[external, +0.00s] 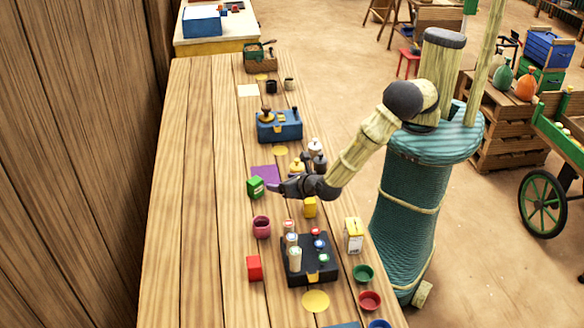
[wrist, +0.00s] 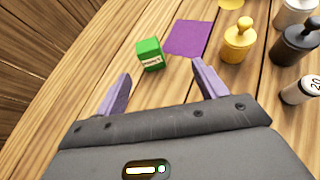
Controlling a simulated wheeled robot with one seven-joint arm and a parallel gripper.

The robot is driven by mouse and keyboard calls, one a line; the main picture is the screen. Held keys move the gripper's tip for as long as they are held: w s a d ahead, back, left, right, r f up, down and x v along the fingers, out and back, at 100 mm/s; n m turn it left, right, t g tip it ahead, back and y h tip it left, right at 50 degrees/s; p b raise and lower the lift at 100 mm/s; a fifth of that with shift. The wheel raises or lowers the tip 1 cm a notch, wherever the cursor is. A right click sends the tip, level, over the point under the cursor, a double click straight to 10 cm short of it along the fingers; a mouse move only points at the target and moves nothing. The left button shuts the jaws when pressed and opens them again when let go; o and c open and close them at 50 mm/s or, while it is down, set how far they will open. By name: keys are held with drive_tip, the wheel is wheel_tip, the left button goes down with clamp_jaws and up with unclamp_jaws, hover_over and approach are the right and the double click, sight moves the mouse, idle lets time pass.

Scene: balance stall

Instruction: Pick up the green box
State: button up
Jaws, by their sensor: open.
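The green box (external: 256,187) stands upright on the wooden table, at the near-left corner of a purple mat (external: 266,174). In the wrist view the green box (wrist: 150,54) has a white label on its front. It is ahead of my gripper (wrist: 160,85), roughly between the lines of the two purple fingers and apart from them. My gripper is open and empty. In the external view my gripper (external: 277,188) reaches in from the right, its tips close to the box.
A yellow weight (wrist: 239,42) and a dark weight (wrist: 297,44) stand right of the mat. The table left of the green box is clear.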

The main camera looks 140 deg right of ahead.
sight(258, 183)
drive_tip(key=shift+w+d+f+n+h, duration=0.45)
drive_tip(key=shift+w+d+n+h, duration=0.05)
drive_tip(key=shift+w+d+n, duration=0.15)
drive_tip(key=shift+s+d, duration=0.1)
drive_tip(key=shift+d, duration=0.05)
drive_tip(key=p+x, duration=0.1)
drive_tip(key=x, duration=0.4)
drive_tip(key=shift+d+f, duration=0.2)
drive_tip(key=shift+d, duration=0.15)
drive_tip(key=shift+d+f, duration=0.2)
drive_tip(key=shift+d, duration=0.1)
drive_tip(key=x, duration=0.1)
drive_tip(key=p+x, duration=0.1)
drive_tip(key=x, duration=0.1)
drive_tip(key=p+x, duration=0.1)
drive_tip(key=x, duration=0.1)
drive_tip(key=shift+w+d+f, duration=0.15)
drive_tip(key=shift+w+f, duration=0.1)
drive_tip(key=shift+w, duration=0.1)
